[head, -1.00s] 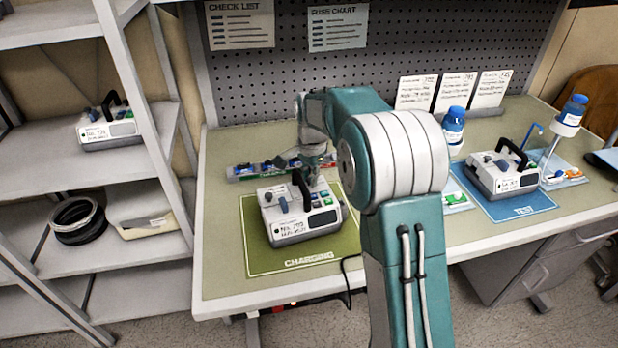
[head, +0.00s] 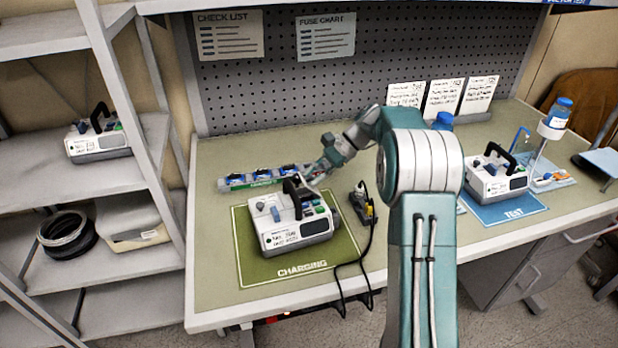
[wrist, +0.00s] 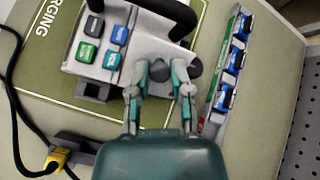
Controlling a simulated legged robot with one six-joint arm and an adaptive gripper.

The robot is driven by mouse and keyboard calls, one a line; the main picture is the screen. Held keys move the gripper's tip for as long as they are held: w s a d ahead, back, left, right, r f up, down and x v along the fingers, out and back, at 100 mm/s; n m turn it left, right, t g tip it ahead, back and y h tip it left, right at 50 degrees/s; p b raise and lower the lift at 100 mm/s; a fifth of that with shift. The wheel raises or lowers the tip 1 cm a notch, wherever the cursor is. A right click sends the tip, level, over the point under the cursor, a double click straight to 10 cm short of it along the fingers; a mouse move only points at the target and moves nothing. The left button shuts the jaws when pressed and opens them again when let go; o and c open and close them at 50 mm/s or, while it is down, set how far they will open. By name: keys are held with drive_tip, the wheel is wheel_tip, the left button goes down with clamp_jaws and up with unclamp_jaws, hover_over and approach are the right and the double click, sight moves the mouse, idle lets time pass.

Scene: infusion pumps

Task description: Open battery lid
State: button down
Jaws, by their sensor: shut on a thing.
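The infusion pump (head: 290,228) with its black carry handle (head: 291,196) stands upright on the green CHARGING mat (head: 345,250). In the wrist view, the pump (wrist: 85,68) shows several coloured buttons and the handle beside them. My gripper (head: 314,180) reaches the pump's rear right side from behind. In the wrist view, the fingers of my gripper (wrist: 160,68) are shut around a small dark grey rounded part (wrist: 157,71) at the pump's edge. I cannot tell whether this part belongs to the battery lid. No lid is clearly visible as open.
A tray of blue batteries (head: 262,177) lies behind the pump. A second pump (head: 496,180) stands on the blue TEST mat (head: 513,211). A third pump (head: 98,140) is on the left shelf.

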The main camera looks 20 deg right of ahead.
drive_tip(key=shift+d+f+y, duration=0.15)
drive_tip(key=shift+d+y, duration=0.25)
drive_tip(key=shift+y, duration=0.4)
drive_tip(key=shift+d+f+y, duration=0.1)
drive_tip(key=shift+d+y, duration=0.3)
drive_tip(key=shift+y, duration=0.4)
drive_tip(key=c, duration=0.5)
unclamp_jaws()
drive_tip(key=shift+f+g, duration=0.1)
drive_tip(key=shift+g, duration=0.2)
drive_tip(key=shift+c, duration=0.2)
drive_tip(key=shift+d, duration=0.1)
drive_tip(key=shift+r, duration=0.2)
drive_tip(key=v, duration=1.2)
drive_tip(key=shift+f, duration=0.2)
drive_tip(key=shift+d, duration=0.1)
